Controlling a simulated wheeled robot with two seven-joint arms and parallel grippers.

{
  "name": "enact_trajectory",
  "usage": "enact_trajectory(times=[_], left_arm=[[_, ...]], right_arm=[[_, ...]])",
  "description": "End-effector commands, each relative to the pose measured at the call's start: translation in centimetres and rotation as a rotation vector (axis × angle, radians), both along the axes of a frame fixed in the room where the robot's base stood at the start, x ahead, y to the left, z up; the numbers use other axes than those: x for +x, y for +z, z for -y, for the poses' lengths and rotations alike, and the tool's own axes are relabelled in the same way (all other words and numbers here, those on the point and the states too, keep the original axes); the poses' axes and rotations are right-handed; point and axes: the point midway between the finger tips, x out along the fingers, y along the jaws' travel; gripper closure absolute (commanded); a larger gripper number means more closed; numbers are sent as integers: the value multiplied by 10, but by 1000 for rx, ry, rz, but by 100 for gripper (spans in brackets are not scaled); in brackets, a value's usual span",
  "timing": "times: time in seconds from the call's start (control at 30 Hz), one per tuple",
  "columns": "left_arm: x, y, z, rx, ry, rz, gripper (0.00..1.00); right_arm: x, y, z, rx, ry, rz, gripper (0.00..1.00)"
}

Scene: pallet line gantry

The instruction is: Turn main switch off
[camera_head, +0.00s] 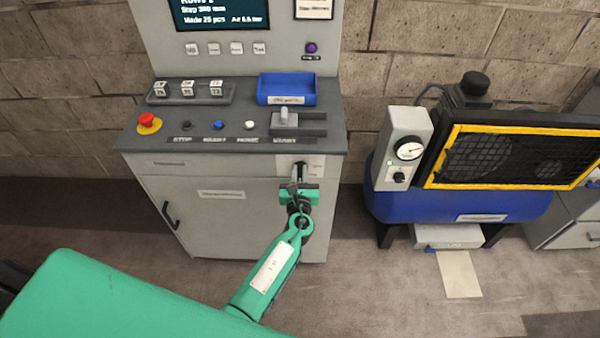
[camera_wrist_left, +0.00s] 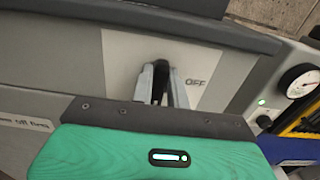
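The main switch is on a pale plate (camera_wrist_left: 118,65) on the upper right of the grey cabinet's front; its black handle (camera_head: 301,168) stands about upright. In the left wrist view, the black handle (camera_wrist_left: 160,80) shows between the two fingers, and the word OFF is printed to its right. My left gripper (camera_head: 296,184), with a green body, is in front of the switch, its narrow fingers close together on either side of the handle. They appear shut on it; the fingertip contact is partly hidden. My right gripper is not in view.
The control panel above has a red emergency button (camera_head: 149,121), several small buttons, a blue tray (camera_head: 287,91) and a grey lever (camera_head: 287,118). A blue compressor (camera_head: 460,204) with a gauge (camera_head: 409,150) stands to the right. Floor (camera_head: 400,295) in front is mostly clear.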

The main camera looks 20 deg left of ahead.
Motion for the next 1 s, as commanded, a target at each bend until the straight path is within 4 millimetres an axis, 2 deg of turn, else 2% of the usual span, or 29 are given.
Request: enact_trajectory(times=[0.47,0.67,1.0], left_arm=[[-1,-3,-1,-61,-1,17,100],[-1,-5,-3,-185,-1,54,100],[-3,-8,-8,-489,0,141,100]], right_arm=[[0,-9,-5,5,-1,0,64],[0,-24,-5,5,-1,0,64],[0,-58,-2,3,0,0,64]])
